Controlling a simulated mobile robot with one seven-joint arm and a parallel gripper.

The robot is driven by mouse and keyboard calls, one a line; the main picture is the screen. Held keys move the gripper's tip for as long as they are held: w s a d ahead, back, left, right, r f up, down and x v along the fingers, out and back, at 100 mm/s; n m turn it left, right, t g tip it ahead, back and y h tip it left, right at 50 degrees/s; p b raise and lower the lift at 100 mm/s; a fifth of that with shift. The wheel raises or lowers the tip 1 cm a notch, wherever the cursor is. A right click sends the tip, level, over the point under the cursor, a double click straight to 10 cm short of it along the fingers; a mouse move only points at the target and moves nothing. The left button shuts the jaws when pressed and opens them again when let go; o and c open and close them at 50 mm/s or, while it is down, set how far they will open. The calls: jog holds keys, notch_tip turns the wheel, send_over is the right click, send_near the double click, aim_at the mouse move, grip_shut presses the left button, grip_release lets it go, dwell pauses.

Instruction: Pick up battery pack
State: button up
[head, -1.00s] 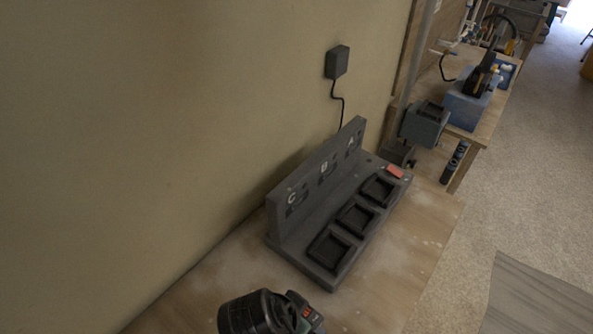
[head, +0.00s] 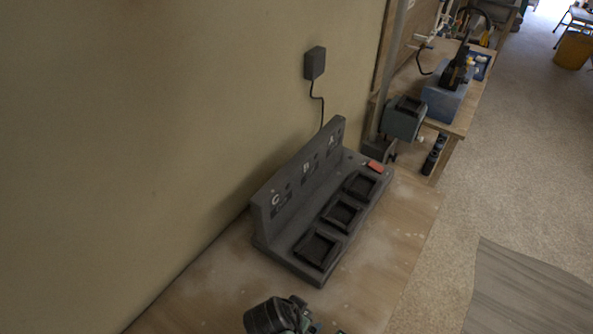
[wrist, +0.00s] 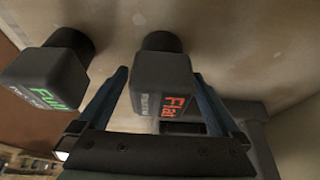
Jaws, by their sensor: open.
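Two dark battery packs show in the wrist view, each with a black round stem. One battery pack (wrist: 162,80) is labelled "Flat" in red; the other battery pack (wrist: 48,76) is labelled "Full" in green, to its left. My gripper (wrist: 160,73) is open, with its blue fingers on either side of the "Flat" pack; I cannot tell whether they touch it. The "Full" pack lies outside the left finger. In the head view, a dark shape (head: 275,315) is cut off at the bottom edge; I cannot tell what it is.
A grey charging station (head: 262,220) with empty bays marked A, B and C stands on the wooden bench (head: 375,270) against the wall. A red piece (head: 375,166) lies at its far end. A black plug (head: 314,62) is on the wall. The bench right of the station is clear.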

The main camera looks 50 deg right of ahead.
grip_shut()
dwell(0.5)
jog(key=shift+r, duration=0.1)
